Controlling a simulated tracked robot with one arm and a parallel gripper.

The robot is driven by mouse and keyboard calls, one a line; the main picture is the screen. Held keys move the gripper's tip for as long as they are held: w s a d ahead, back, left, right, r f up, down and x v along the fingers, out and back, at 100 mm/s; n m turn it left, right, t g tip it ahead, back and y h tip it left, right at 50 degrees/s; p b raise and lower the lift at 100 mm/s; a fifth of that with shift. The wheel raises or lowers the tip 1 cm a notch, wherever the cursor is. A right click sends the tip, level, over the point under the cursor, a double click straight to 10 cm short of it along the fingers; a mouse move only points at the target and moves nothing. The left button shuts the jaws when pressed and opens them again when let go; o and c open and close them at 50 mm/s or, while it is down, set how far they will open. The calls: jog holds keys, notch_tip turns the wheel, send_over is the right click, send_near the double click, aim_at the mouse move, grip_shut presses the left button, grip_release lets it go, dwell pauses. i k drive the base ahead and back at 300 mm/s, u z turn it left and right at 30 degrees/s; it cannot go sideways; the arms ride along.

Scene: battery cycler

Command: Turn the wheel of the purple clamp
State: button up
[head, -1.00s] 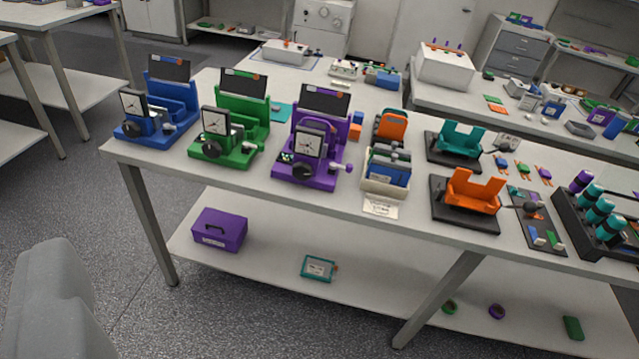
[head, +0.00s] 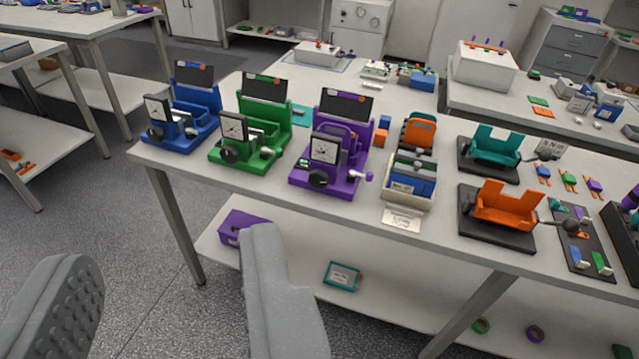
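The purple clamp (head: 333,150) stands on the white workbench (head: 420,240), right of the green clamp (head: 252,125) and the blue clamp (head: 182,108).
A box of upright cards (head: 408,187) stands close to the purple clamp's right. Teal and orange cradles (head: 505,207) on black bases stand further right. A purple case (head: 232,230) and a teal-framed item (head: 342,276) lie on the lower shelf.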

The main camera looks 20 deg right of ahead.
aim_at(318, 178)
jog(key=z, duration=0.05)
jog(key=i, duration=1)
jog(key=u, duration=0.05)
